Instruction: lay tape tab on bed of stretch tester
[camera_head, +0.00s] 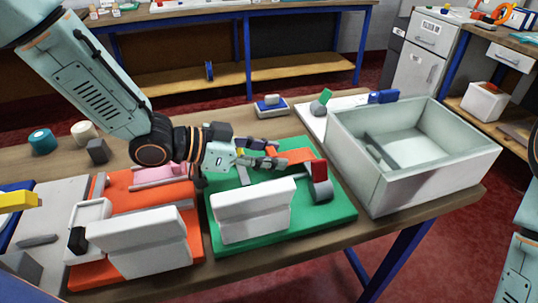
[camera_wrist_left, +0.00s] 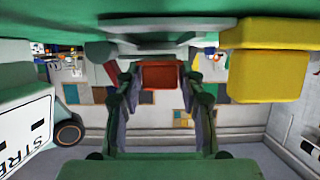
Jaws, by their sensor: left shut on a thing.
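My left gripper (camera_head: 278,162) is over the green base (camera_head: 335,212) of a tester, behind its white block (camera_head: 253,210). It is shut on an orange-red tab (camera_head: 292,156), which sticks out past the fingertips, low over the green. In the left wrist view the red tab (camera_wrist_left: 160,76) sits between the fingertips of my gripper (camera_wrist_left: 160,85). The white block carries lettering that begins "STRE" (camera_wrist_left: 22,130). A grey and red clamp piece (camera_head: 321,184) stands at the right of the green base. I cannot tell whether the tab touches the bed. My right gripper is out of view.
An orange base (camera_head: 150,190) with a white block (camera_head: 140,243) and a pink piece (camera_head: 160,174) stands left of the green one. A large grey bin (camera_head: 415,155) is at the right. A teal roll (camera_head: 42,141) lies at the back left.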

